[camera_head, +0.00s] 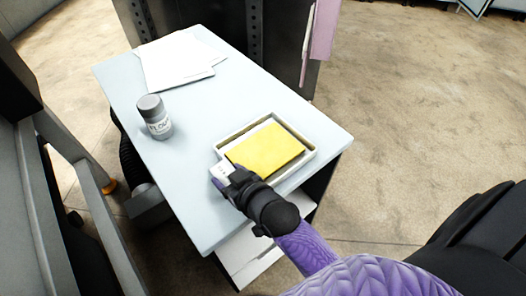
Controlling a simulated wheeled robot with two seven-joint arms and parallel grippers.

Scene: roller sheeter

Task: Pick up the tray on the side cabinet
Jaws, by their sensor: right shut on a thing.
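A shallow pale tray (309,157) lies on the light top of the side cabinet (190,203), near its right front edge. A flat yellow slab (266,150) lies inside the tray. My right gripper (229,176), on the purple arm from the lower right, is at the tray's near left corner. It is shut on the tray's edge there, and its dark body hides part of that corner. I cannot tell any gap between tray and cabinet top. My left gripper is not in view.
A grey-lidded flour jar (155,117) stands left of the tray. White sheets or boards (178,62) lie at the cabinet's far end. A dark upright frame with a pink panel (322,35) stands behind. Grey machine framing (75,165) is at left. Open floor (420,110) lies to the right.

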